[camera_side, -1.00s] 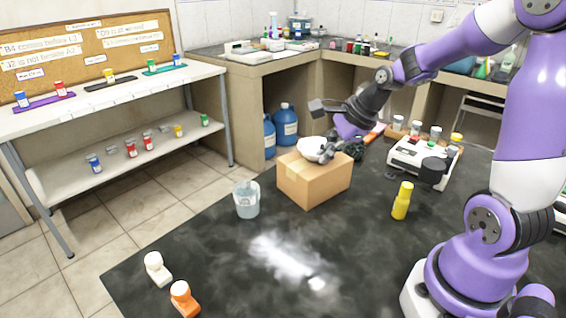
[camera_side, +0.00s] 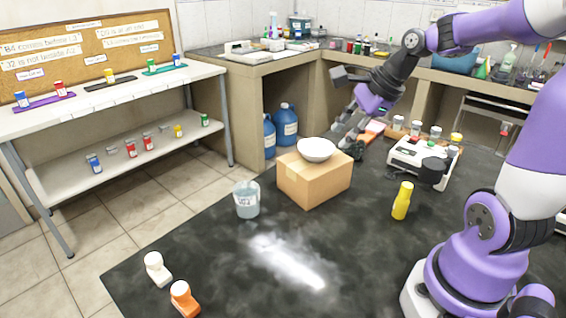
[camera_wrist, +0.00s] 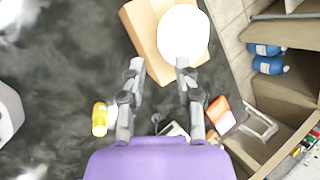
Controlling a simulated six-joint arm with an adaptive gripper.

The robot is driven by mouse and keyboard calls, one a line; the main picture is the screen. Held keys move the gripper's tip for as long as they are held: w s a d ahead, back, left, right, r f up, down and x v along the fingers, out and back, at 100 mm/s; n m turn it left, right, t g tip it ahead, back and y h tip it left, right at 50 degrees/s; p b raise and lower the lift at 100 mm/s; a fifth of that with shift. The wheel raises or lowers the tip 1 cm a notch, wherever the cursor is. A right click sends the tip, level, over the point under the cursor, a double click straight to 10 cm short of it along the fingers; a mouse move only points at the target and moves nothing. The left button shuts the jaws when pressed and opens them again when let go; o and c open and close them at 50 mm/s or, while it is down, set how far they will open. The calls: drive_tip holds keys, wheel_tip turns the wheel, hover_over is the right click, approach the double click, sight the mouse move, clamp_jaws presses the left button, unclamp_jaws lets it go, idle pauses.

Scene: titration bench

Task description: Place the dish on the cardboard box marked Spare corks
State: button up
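The white dish (camera_side: 316,149) sits upright on top of the cardboard box (camera_side: 313,186). No marking on the box is readable in these views. In the wrist view the dish (camera_wrist: 183,33) rests on the box (camera_wrist: 143,22), ahead of the fingers. My gripper (camera_side: 341,138) is just right of the dish and a little above the box, apart from the dish. In the wrist view my gripper (camera_wrist: 160,64) has its two fingers spread with nothing between them.
A beaker (camera_side: 247,200) stands left of the box. A yellow bottle (camera_side: 402,201) and a white instrument (camera_side: 421,160) are to the right. The dark mat's middle is free, with a bright patch.

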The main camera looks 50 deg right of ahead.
drive_tip(key=v, duration=0.4)
drive_tip(key=s+a+f+n, duration=0.1)
drive_tip(key=a+n, duration=0.4)
drive_tip(key=n, duration=0.7)
drive_tip(key=s+a+f+n+h, duration=0.1)
drive_tip(key=s+a+n, duration=0.3)
drive_tip(key=n, duration=0.7)
drive_tip(key=shift+s+a+n, duration=0.3)
drive_tip(key=shift+a+n, duration=0.1)
drive_tip(key=shift+a, duration=0.7)
